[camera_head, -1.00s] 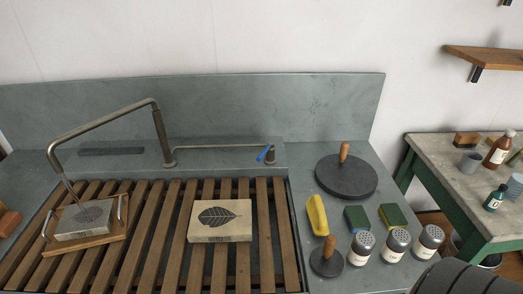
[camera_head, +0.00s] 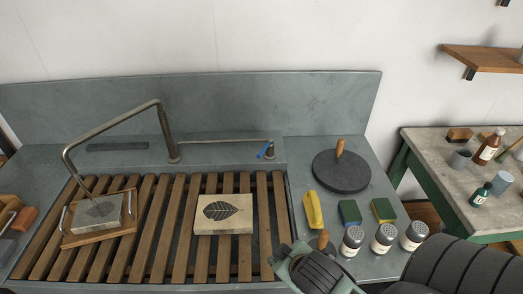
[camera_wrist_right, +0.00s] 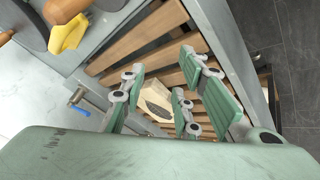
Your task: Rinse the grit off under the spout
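The spout (camera_head: 118,122) is a bent metal pipe rising from the back of the sink and ending over the left side. Under its tip a grey stone (camera_head: 97,212) sits on a wooden tray (camera_head: 70,240) with metal handles. A pale stone with a dark leaf print (camera_head: 223,213) lies on the wooden slats (camera_head: 165,250); it also shows between my fingers in the right wrist view (camera_wrist_right: 157,98). A blue-handled tap (camera_head: 265,150) is at the back. My right gripper (camera_wrist_right: 180,95) is open and empty above the slats. My left gripper is not in view. No water stream is visible.
A side table (camera_head: 425,150) holds bottles. Slats around the leaf stone are clear.

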